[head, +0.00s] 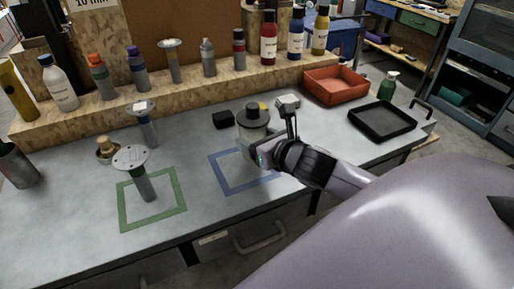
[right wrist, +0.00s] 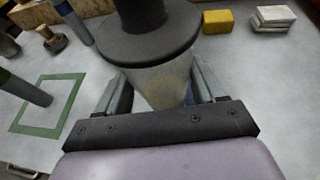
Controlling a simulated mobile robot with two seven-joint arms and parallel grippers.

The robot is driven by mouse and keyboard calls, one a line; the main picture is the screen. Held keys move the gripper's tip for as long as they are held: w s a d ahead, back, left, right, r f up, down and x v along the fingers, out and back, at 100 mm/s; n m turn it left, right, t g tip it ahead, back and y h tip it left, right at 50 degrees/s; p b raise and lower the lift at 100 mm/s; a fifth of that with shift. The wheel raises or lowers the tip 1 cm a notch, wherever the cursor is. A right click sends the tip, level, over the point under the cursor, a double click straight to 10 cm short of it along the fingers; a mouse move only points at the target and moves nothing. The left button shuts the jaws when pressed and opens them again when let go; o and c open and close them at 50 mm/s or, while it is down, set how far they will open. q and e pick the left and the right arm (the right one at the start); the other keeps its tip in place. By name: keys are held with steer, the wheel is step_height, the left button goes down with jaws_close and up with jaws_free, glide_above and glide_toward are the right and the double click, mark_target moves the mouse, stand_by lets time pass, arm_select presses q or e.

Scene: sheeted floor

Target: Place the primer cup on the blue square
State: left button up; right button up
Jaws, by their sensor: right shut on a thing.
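The primer cup (head: 254,121) is a translucent cup with a dark lid and knob. My right gripper (head: 258,146) is shut on it, with a finger on each side in the right wrist view, where the cup (right wrist: 162,84) looks roughly upright. The blue square (head: 226,188) is an outline on the grey bench. In the head view the cup and gripper cover its back right part. I cannot tell whether the cup's base touches the bench. My left gripper is not in view.
A green square outline (head: 124,213) with a disc-topped tool (head: 145,185) standing in it lies to the left. A small black block (head: 222,120) is behind the blue square. A red bin (head: 336,86) and a black tray (head: 382,122) are at right. Bottles line the rear ledge.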

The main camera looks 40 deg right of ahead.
steer(key=shift+f, duration=1.2)
steer(key=o, duration=1)
steer(key=shift+f, duration=0.15)
steer(key=shift+r, duration=0.2)
steer(key=shift+p+v, duration=0.4)
steer(key=shift+v, duration=5.6)
